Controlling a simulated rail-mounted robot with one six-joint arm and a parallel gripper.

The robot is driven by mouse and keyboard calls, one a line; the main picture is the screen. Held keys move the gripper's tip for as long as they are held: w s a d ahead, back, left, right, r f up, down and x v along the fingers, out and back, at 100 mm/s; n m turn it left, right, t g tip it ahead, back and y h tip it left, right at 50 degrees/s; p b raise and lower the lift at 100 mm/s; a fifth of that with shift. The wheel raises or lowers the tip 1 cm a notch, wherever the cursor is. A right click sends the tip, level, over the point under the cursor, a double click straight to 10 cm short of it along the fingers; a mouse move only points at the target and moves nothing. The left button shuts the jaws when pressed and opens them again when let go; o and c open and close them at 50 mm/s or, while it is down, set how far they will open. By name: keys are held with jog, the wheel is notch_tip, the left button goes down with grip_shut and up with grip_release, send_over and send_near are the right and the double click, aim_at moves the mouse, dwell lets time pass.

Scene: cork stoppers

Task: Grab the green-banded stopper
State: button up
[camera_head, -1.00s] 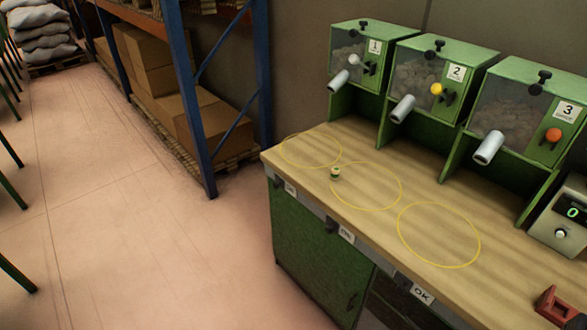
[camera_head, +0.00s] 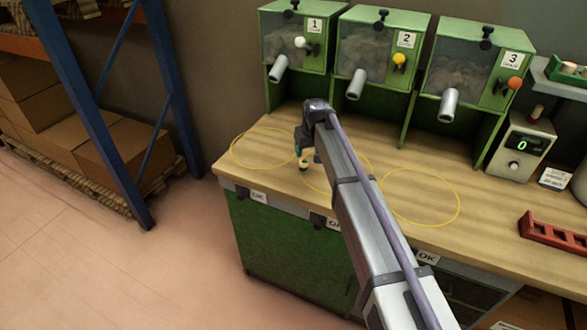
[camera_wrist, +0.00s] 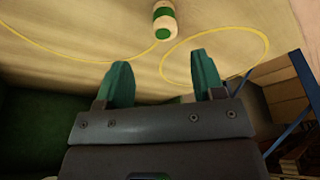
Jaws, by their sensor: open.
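The green-banded stopper (camera_head: 303,165) stands on the wooden bench top near the front edge, where the left and middle yellow circles come close together. In the wrist view the stopper (camera_wrist: 163,20) is pale with a green band and a green end, at the top of the picture, beyond the fingertips. My gripper (camera_head: 310,155) is above and close by the stopper in the head view. In the wrist view its two green fingers (camera_wrist: 161,78) are apart with nothing between them. The fingertips and the stopper do not touch in that view.
Three green dispensers (camera_head: 380,60) with metal spouts stand along the back of the bench. A counter box with a green display (camera_head: 521,145) and a red rack (camera_head: 552,232) are at the right. The bench top (camera_head: 470,190) around the yellow circles is mostly clear.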

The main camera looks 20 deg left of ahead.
aim_at(304, 162)
jog(key=b+x, duration=0.2)
jog(key=x, duration=0.1)
jog(key=b+x, duration=0.3)
jog(key=x, duration=0.1)
jog(key=b+x, duration=0.3)
jog(key=shift+s+a+f, duration=0.2)
jog(key=shift+a+f, duration=0.05)
jog(key=shift+a, duration=0.05)
jog(key=shift+r, duration=0.3)
jog(key=c, duration=1)
